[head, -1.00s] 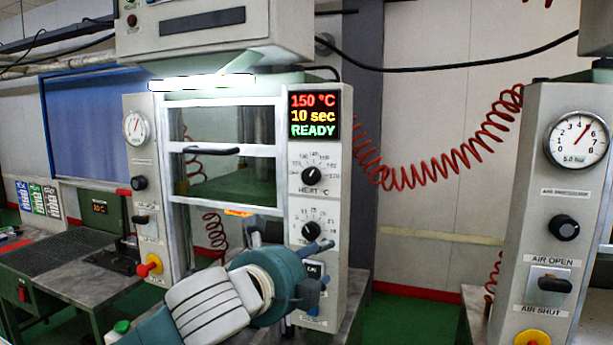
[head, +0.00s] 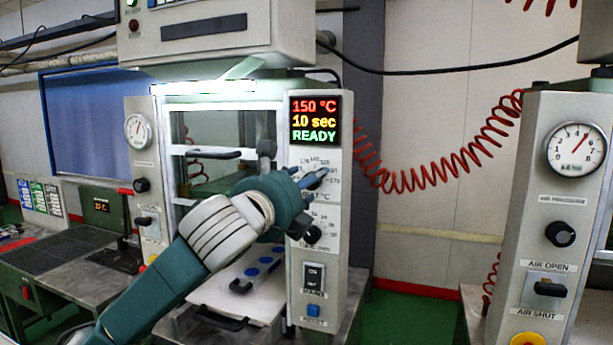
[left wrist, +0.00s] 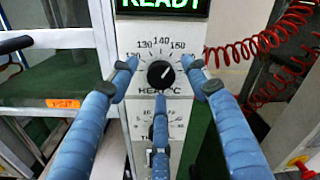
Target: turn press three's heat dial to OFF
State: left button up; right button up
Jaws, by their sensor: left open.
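Press three's heat dial (left wrist: 160,74) is a black round knob on a pale panel, labelled HEAT °C. Its white pointer points up and to the right; I cannot make out an OFF mark. In the head view my gripper covers the dial. My left gripper (head: 300,178) is at the panel front. In the left wrist view my left gripper (left wrist: 162,85) is open, with blue fingers to the left, right and below the knob, apart from it. The display (head: 315,119) reads 150 °C, 10 sec, READY. My right gripper is not in view.
A second dial (head: 312,234) sits just below, with a switch (head: 314,276) and a blue reset button (head: 313,310) under it. The press door handle (head: 213,154) is left of the panel. A red coiled hose (head: 430,178) hangs to the right; another press panel (head: 555,210) stands beyond.

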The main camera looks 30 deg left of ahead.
pick_arm(q)
jog(key=shift+w+a, duration=0.1)
jog(key=shift+w, duration=0.35)
jog(key=c, duration=1.1)
jog(key=shift+s+r, duration=0.1)
jog(key=shift+c, duration=0.2)
